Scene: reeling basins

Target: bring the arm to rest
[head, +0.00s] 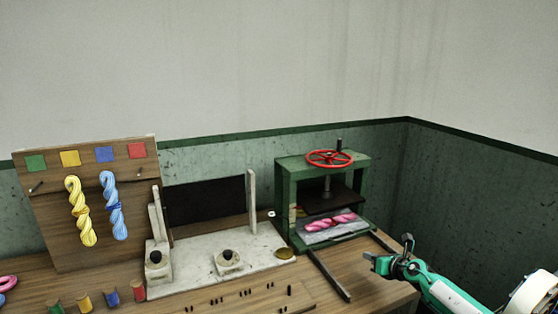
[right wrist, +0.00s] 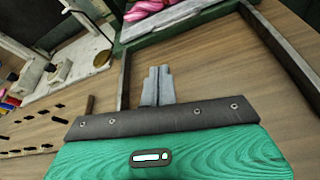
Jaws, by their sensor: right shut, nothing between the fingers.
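My right gripper (head: 371,261) is at the right of the head view, above the right end of the wooden bench (head: 385,297). In the right wrist view its two grey fingers (right wrist: 157,86) are together, with nothing between them. The fingers point toward the green press (head: 287,190) and stay apart from it. My left gripper does not show in either view.
The press has a red handwheel (head: 330,158) and a pink skein (head: 331,222) on its tray. Dark rails (head: 330,275) run forward from it. A pale stone block (head: 200,271) and a board (head: 140,205) with yellow and blue skeins stand left.

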